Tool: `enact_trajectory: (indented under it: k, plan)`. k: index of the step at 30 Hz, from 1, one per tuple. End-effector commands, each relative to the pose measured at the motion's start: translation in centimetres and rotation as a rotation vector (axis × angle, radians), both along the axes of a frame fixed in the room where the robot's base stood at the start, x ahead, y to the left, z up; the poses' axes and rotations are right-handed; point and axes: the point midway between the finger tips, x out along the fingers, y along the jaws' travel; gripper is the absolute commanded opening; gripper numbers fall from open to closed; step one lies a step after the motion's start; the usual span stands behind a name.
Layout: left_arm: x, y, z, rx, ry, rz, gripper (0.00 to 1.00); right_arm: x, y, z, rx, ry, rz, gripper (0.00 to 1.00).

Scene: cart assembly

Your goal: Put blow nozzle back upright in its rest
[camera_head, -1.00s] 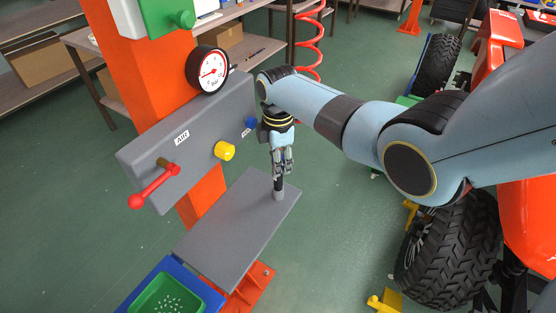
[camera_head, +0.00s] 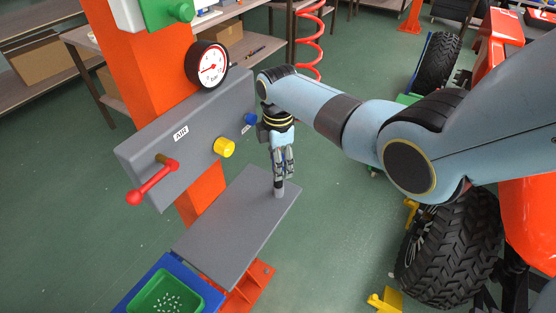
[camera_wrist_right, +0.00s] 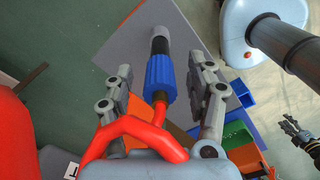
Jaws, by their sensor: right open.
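The blow nozzle (camera_wrist_right: 160,75) has a blue body, a black collar and a red hose at its near end. It stands between the fingers of my right gripper (camera_wrist_right: 163,85), which are apart with a gap on both sides of it. In the head view my right gripper (camera_head: 283,162) points down over the grey shelf (camera_head: 235,235). The nozzle's lower end is at the small grey rest (camera_head: 279,191) and looks upright; the fingers hide most of the nozzle there. A dark gripper, likely my left one (camera_wrist_right: 298,132), shows small at the right of the wrist view.
A grey panel (camera_head: 150,150) with a red lever, yellow knob and blue knob stands behind the shelf on an orange post. A gauge (camera_head: 208,64) is above it. A green tray (camera_head: 166,293) sits at lower left. A large tyre (camera_head: 455,250) stands at right.

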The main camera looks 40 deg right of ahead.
Motion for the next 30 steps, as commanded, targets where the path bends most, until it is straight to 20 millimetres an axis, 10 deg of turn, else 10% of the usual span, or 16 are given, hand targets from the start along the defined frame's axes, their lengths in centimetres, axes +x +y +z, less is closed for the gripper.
enact_trajectory:
  k: [8, 21, 30]
  plan:
    - [-0.1, 0.1, 0.0, 0.001, 0.001, 0.0, 0.4, 0.0, 0.0, 1.2, 0.0, -0.001, 0.0, 0.56]
    - [0.0, 0.0, 0.0, 0.0, 0.0, 0.0, 0.4, 0.1, 0.0, 10.1, -0.001, -0.003, 0.001, 0.56]
    - [0.0, 0.0, 0.0, 0.0, 0.0, 0.0, 0.4, 0.0, 0.0, 12.0, 0.0, 0.0, 0.0, 0.56]
